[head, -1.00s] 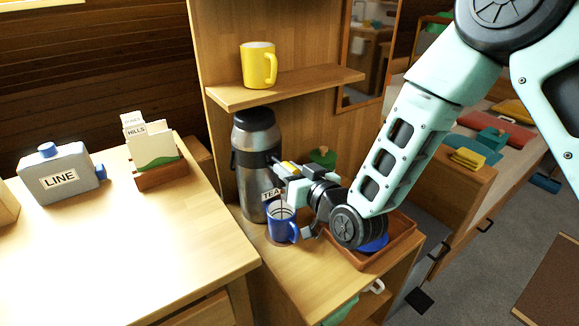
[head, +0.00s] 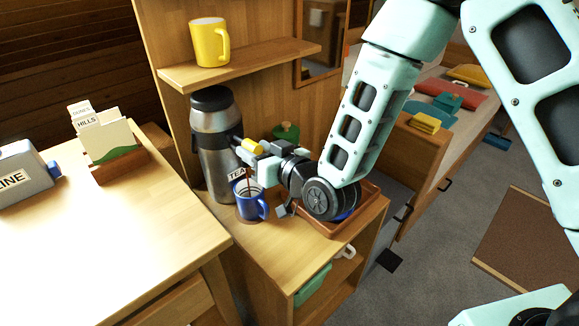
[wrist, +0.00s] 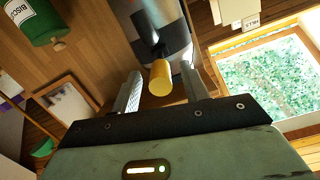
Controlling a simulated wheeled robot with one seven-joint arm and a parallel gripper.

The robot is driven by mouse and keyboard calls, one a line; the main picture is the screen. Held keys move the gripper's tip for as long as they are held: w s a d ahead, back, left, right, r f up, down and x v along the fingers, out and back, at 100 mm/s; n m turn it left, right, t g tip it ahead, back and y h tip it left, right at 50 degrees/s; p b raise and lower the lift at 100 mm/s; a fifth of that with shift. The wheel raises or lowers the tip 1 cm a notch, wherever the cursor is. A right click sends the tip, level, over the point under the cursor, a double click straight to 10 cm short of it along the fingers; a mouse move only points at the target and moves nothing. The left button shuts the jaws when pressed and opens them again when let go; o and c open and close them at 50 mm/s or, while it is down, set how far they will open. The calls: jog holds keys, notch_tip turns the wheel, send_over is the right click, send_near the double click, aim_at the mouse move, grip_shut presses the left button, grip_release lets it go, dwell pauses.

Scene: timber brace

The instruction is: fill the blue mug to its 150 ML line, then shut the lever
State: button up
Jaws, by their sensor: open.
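A steel flask (head: 214,150) with a black lid stands at the back of the small cabinet; it also shows in the wrist view (wrist: 165,28). Its lever has a yellow knob (head: 251,145), seen end-on in the wrist view (wrist: 161,78). My gripper (head: 254,162) is open, with a finger on each side of the knob and gaps showing in the wrist view (wrist: 160,72). The blue mug (head: 251,208) stands upright below, beside a TEA tag (head: 237,174). A thin dark brown line drops into the mug, like running tea. The level against its line is too small to read.
A brown tray (head: 322,228) lies right of the mug, partly behind my arm. A yellow mug (head: 209,42) stands on the shelf (head: 245,68) above. A green canister (head: 285,131) is behind my gripper. A desk (head: 130,235) with a card box is at left.

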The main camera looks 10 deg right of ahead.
jog(key=v, duration=0.5)
jog(key=p+v, duration=0.1)
jog(key=v, duration=0.1)
jog(key=shift+s+r, duration=0.1)
jog(key=shift+r, duration=0.2)
jog(key=f+p+v, duration=0.1)
jog(key=p+v, duration=0.7)
jog(key=p, duration=0.4)
jog(key=shift+r, duration=0.3)
jog(key=shift+d, duration=0.1)
